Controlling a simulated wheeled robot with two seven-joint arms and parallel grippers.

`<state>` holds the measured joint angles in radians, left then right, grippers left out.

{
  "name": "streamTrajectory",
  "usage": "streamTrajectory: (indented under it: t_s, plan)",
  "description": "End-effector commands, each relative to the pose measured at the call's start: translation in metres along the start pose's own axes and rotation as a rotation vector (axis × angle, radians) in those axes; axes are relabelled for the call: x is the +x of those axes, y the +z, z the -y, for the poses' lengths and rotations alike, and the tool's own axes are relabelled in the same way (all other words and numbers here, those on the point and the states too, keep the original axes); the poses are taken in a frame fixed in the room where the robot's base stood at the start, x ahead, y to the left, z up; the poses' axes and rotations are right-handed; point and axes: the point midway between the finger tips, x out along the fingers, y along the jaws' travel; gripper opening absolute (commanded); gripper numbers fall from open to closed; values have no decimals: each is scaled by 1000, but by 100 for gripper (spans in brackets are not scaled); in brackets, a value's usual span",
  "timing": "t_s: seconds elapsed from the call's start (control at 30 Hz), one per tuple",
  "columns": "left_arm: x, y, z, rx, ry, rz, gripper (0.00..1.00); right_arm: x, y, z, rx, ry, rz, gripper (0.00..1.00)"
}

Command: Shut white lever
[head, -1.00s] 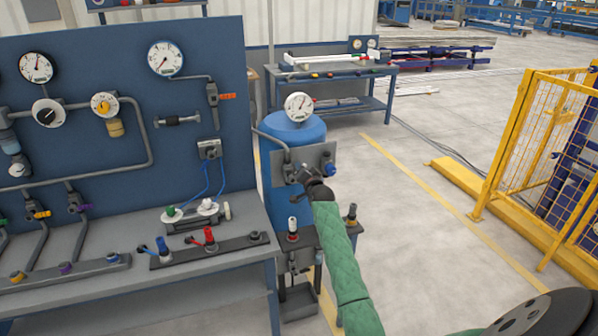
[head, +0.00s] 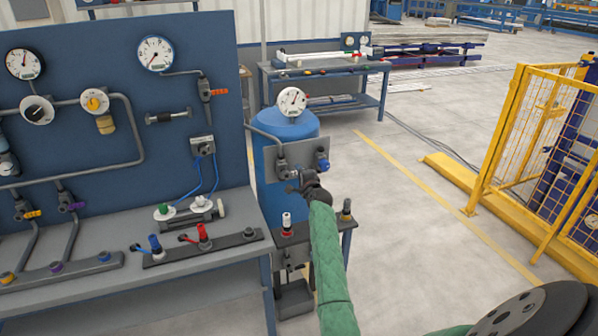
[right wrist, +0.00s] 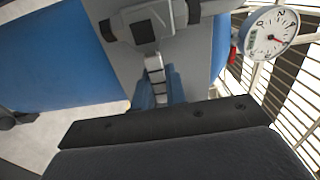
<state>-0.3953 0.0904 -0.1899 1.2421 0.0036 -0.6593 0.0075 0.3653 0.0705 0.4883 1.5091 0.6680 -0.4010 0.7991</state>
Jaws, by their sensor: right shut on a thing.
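My right gripper (head: 296,183) is at the grey panel (head: 270,160) in front of the blue tank, just below a grey valve (head: 281,165) on it. In the right wrist view, a narrow pale lever (right wrist: 155,72) runs down from the grey valve body between my blue-edged fingers. My right gripper is shut on this lever, which I take for the white lever. The head view shows the lever poorly because the gripper and wrist cover it. My left gripper is in neither view.
A blue tank (head: 285,132) with a gauge (head: 291,101) stands behind the panel. A white-topped valve (head: 286,220) stands on a low stand below. The workbench (head: 100,292) with pipes and valves is at left. A yellow fence (head: 518,150) is at right, with open floor between.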

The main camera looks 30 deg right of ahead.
Motion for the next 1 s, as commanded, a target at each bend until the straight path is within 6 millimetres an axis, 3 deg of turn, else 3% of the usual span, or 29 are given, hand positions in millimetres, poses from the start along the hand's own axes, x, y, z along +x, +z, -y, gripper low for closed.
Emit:
streamTrajectory:
  t_s: [0.63, 0.67, 0.73, 1.0]
  plan:
    - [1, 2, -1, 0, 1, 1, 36, 0, -1, -2, 47, 0, -1, 0]
    - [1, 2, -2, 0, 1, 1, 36, 0, -1, -2, 47, 0, -1, 20]
    - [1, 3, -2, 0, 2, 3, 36, 0, -1, -2, 47, 0, -1, 33]
    - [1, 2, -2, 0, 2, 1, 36, 0, 0, -3, 46, 0, 0, 35]
